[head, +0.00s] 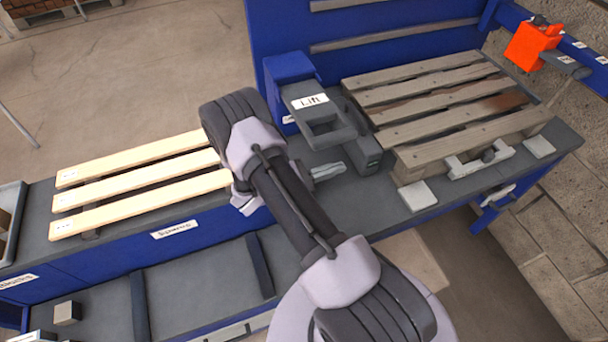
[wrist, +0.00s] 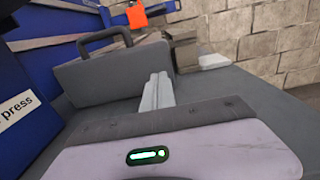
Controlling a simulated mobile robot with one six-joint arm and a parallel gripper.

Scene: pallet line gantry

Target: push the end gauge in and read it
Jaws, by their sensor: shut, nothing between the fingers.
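My gripper (head: 327,172) is shut and empty, its pale fingers together above the dark grey bench top, just in front of the grey handled unit. The fingers (wrist: 158,88) point at this unit's side in the wrist view; I cannot tell if they touch it. No part is readably marked as the end gauge. An orange box (head: 532,43) with a grey labelled piece sits on the blue rail at the far right, beyond the pallet. It also shows in the wrist view (wrist: 137,16). No reading on it is legible.
Pale clamp-like blocks (head: 478,162) lie along the pallet's front edge. Pale new boards (head: 140,178) lie at left. A blue panel (head: 360,35) rises behind.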

